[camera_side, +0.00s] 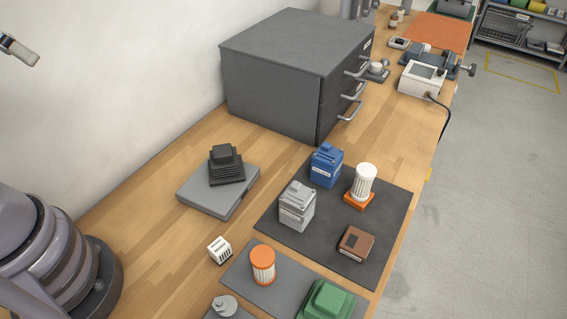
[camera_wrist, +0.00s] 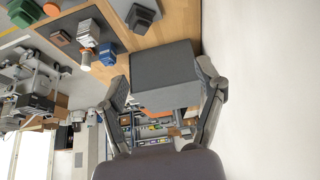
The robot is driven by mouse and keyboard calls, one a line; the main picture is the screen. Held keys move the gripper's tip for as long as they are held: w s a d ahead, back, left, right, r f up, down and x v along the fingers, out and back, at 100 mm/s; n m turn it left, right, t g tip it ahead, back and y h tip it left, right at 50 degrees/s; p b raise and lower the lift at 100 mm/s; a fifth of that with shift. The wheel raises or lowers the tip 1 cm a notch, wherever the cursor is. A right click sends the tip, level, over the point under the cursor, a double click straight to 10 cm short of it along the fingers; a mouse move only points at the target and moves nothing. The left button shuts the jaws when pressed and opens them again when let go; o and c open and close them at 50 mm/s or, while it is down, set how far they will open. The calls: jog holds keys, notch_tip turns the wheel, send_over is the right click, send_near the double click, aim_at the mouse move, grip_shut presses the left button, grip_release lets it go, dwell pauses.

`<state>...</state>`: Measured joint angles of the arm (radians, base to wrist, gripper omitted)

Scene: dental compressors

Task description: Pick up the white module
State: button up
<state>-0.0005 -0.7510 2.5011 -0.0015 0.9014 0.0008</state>
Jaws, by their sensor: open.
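A small white block (camera_side: 219,251) with dark slots on one face sits on the bare wood, left of the dark mat in the side view. A white ribbed cylinder (camera_side: 364,180) stands on an orange base on the dark mat; it also shows in the wrist view (camera_wrist: 86,61). I cannot tell for certain which is the white module. In the wrist view my gripper (camera_wrist: 163,85) is open and empty, its fingers apart with the grey cabinet (camera_wrist: 165,75) seen beyond. It is away from both white things. The small white block is not clear in the wrist view.
The dark mat (camera_side: 335,255) also bears a blue module (camera_side: 326,167), a grey module (camera_side: 296,207) and a brown box (camera_side: 356,244). An orange-topped cylinder (camera_side: 263,263) and a green block (camera_side: 327,300) stand in front. A drawer cabinet (camera_side: 290,75) stands behind.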

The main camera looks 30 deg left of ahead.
dwell(0.7)
jog(key=w+d+f+n+g+h, duration=0.35)
jog(key=w+d+f+g, duration=0.2)
jog(key=f, duration=0.35)
jog(key=w+d+f+n+g+h, duration=0.35)
jog(key=d+f+h, duration=0.2)
jog(key=f, duration=0.35)
notch_tip(320, 180, down, 9)
jog(key=w+d+n+h, duration=0.1)
jog(key=d+n+h, duration=0.2)
jog(key=n, duration=0.1)
jog(key=n+t+h, duration=0.1)
jog(key=n, duration=0.4)
send_near(224, 254)
jog(key=shift+x, duration=1.05)
jog(key=shift+d+f, duration=0.15)
jog(key=shift+d, duration=0.1)
jog(key=x, duration=0.7)
jog(key=shift+d, duration=0.15)
